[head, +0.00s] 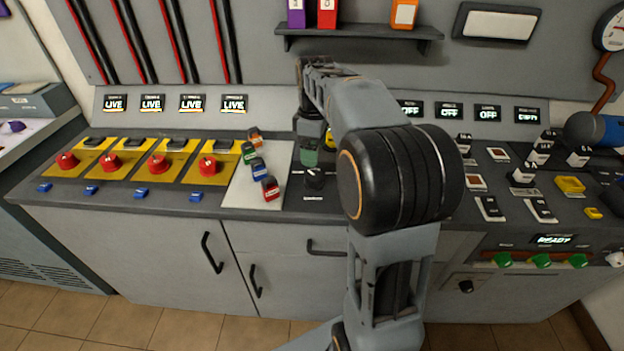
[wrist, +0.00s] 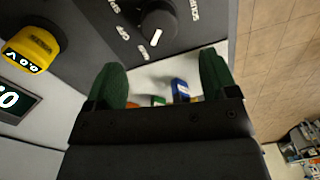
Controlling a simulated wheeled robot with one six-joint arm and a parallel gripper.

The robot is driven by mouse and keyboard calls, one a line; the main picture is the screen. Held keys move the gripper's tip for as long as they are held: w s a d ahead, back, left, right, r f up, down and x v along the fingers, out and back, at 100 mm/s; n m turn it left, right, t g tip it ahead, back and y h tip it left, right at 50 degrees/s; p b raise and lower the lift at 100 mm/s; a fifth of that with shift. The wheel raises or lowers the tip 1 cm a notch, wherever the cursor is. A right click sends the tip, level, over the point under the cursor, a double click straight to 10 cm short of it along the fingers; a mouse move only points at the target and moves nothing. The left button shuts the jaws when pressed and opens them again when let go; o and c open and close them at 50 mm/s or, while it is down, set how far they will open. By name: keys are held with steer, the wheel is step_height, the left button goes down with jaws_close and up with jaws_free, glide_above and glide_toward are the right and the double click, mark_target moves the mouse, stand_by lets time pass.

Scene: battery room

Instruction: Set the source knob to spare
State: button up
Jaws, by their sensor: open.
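The source knob (head: 315,178) is a round black knob on the dark part of the counter, just right of the white panel. In the wrist view the knob (wrist: 158,22) sits beyond the fingertips, its white pointer mark toward the lower left. Small white labels (wrist: 122,33) ring its left side; they are too small to read surely. My gripper (head: 309,157) hangs pointing down, behind and a little left of the knob in the head view. In the wrist view my gripper (wrist: 161,62) has its two green fingers wide apart, with nothing between them and not touching the knob.
A white panel (head: 241,199) with several coloured tags lies left of the knob. Several red knobs (head: 157,163) on yellow plates are further left. A shelf (head: 360,36) hangs above.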

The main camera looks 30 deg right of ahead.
mark_target(314, 175)
step_height(314, 175, down, 9)
steer(key=shift+s+f+b, duration=0.15)
steer(key=shift+b, duration=0.55)
steer(key=c, duration=0.9)
